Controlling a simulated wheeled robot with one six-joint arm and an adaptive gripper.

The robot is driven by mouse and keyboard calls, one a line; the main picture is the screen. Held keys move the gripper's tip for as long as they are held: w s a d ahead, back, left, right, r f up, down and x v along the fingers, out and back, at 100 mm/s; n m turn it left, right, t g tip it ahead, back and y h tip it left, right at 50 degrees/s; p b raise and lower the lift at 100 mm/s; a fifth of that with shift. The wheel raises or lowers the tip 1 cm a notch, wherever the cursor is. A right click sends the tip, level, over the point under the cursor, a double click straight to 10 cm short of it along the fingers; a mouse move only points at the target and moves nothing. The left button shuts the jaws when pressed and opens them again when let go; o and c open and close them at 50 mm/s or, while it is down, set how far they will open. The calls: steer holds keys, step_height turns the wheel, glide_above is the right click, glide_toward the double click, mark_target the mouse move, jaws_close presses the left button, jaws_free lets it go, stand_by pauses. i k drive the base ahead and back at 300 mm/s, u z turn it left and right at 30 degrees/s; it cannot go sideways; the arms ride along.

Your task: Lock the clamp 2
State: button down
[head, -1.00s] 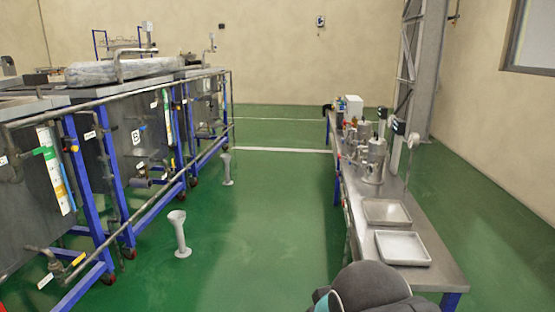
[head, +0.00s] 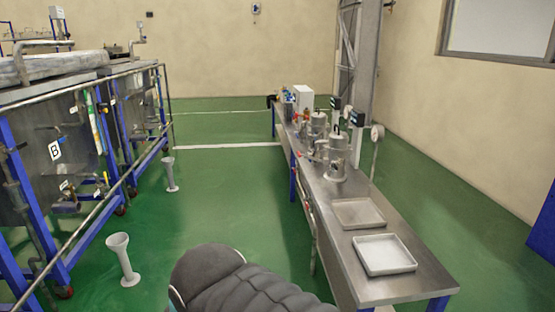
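Several steel vessels with lids stand on the long steel bench (head: 400,289) at right in the head view. The nearest vessel (head: 338,160) stands behind two shallow trays, and another vessel (head: 318,127) is just beyond it. Clamps on the lids are too small to make out, so I cannot tell which is clamp 2 or whether it is locked. My gripper is not in view. Only a dark ribbed part of my own arm shows at the bottom centre, apart from the vessels in the picture.
A near tray (head: 392,271) and a farther tray (head: 358,225) sit on the bench's front half. A white box (head: 303,95) is at its far end. Grey tanks in blue frames line the left. A flared floor stand (head: 124,262) and another (head: 170,175) edge the open green aisle.

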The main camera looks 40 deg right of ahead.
mark_target(306, 156)
steer(key=z, duration=0.35)
steer(key=i, duration=0.8)
steer(key=z, duration=0.7)
steer(key=i, duration=0.3)
steer(key=z, duration=0.3)
